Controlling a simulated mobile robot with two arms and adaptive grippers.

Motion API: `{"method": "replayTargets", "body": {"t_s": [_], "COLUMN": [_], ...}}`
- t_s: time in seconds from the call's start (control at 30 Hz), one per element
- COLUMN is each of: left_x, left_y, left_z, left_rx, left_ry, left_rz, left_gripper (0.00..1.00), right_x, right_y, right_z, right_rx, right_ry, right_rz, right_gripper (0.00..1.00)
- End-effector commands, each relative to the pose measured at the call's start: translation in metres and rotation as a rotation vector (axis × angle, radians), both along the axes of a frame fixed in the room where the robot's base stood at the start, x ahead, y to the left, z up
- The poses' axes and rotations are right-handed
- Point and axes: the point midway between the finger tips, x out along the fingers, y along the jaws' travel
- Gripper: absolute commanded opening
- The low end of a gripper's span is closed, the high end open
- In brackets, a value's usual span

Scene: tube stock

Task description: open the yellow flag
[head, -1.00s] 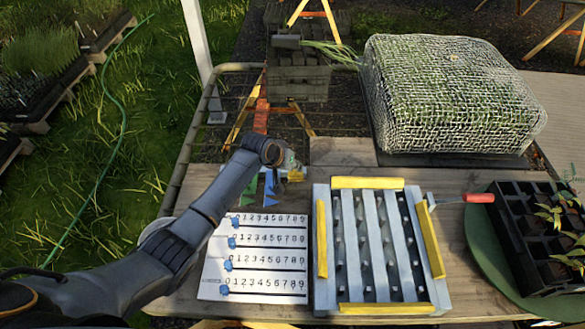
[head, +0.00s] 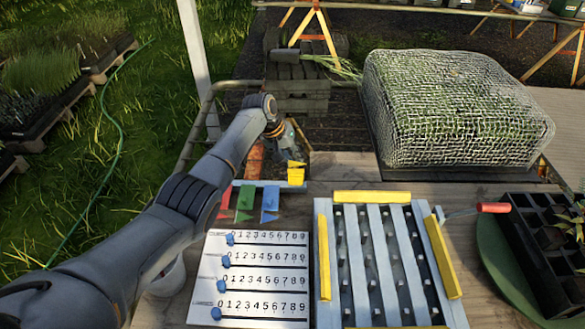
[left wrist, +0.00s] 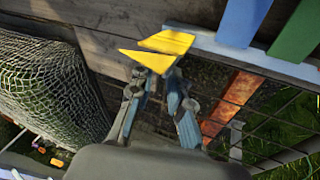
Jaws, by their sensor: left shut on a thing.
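The yellow flag (head: 296,174) is at the right end of a row of flags on a pale rail at the table's far edge. My left gripper (head: 291,153) reaches it from behind and above. In the left wrist view, the yellow flag (left wrist: 163,46) lies at the fingertips of my left gripper (left wrist: 158,76), which is shut on it. The wrist view shows a pointed yellow piece and a flat one close together. The flag's mount is partly hidden. My right gripper is in neither view.
Red (head: 225,203), green (head: 245,202) and blue (head: 270,204) flags hang left of the yellow one. A white number-slider board (head: 257,293) and a slatted metal frame (head: 390,255) lie nearer. A netted mound (head: 455,105) stands at the back right.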

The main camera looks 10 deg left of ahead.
Motion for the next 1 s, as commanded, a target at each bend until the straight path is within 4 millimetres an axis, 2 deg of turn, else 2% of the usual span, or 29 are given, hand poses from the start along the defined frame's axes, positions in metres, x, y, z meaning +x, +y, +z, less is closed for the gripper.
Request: {"method": "replayTargets", "body": {"t_s": [0.17, 0.63, 0.67, 0.73, 1.0], "left_x": [0.0058, 0.0064, 0.0064, 0.006, 0.0054], "left_y": [0.002, 0.0026, 0.0025, 0.0024, 0.0018], "left_z": [-0.0017, -0.0014, -0.0015, -0.0017, -0.0015], "left_rx": [0.003, 0.004, 0.004, 0.003, 0.002], "left_ry": [-0.008, -0.007, -0.007, -0.006, -0.002], "left_rz": [0.002, 0.002, 0.002, 0.003, 0.001], "left_gripper": [0.0, 0.0, 0.24, 0.38, 0.4], "right_x": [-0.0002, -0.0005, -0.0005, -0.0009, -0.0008], "right_y": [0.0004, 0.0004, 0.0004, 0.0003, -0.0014], "right_z": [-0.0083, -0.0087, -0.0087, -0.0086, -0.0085], "right_rx": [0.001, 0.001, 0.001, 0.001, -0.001], "right_ry": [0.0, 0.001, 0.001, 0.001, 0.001], "right_rz": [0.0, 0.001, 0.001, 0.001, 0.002], "right_gripper": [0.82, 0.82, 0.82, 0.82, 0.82]}}
